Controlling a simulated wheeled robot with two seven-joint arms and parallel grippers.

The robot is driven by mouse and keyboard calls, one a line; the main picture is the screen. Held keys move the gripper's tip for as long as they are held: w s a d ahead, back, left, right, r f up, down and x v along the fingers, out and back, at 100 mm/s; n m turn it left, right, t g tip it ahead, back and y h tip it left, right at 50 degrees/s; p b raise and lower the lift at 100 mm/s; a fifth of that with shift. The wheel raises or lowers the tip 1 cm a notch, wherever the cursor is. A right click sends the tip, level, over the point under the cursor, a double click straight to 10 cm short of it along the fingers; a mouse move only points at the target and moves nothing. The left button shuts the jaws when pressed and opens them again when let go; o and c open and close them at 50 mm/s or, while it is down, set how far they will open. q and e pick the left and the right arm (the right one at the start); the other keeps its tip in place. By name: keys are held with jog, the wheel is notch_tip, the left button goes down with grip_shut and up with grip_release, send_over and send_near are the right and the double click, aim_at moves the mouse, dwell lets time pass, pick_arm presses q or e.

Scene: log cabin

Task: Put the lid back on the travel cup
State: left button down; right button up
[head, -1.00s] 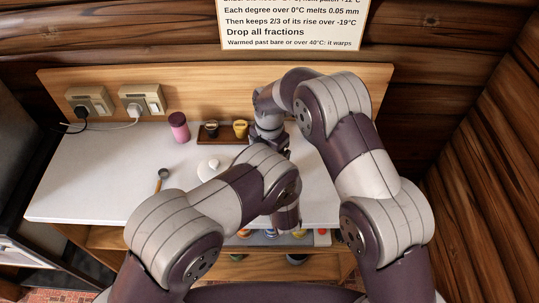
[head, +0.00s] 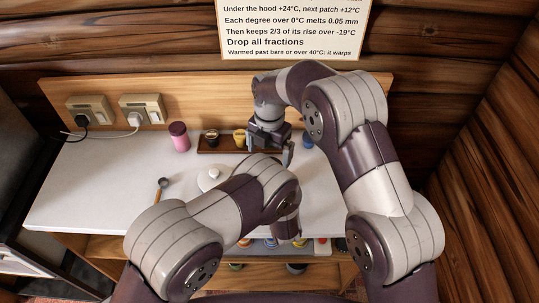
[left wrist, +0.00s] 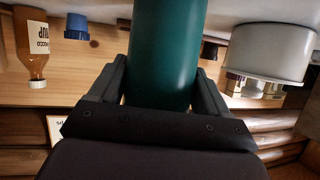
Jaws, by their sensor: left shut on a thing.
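A dark green cylinder (left wrist: 165,50), which looks like the travel cup, stands between the fingers of my left gripper (left wrist: 160,82) in the left wrist view. That gripper is shut on it. In the head view my left forearm and wrist hide the green cylinder and the left fingers. My right gripper (head: 270,146) points down over the back of the counter, near the small wooden tray; its finger opening is unclear. A round white piece with a raised middle (head: 210,178) lies on the counter left of my left forearm. I cannot tell whether it is the cup's lid.
A pink jar (head: 179,137) stands at the back of the white counter (head: 100,190). The wooden tray (head: 207,150) holds small jars. A spoon (head: 162,186) lies left. A blue item (head: 308,140) stands right of my right gripper. A shelf below holds several colourful things. The counter's front left is clear.

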jog(key=shift+r+n, duration=0.9)
jog(key=shift+f, duration=4)
jog(key=c, duration=0.9)
jog(key=o, duration=0.9)
jog(key=shift+r, duration=2.3)
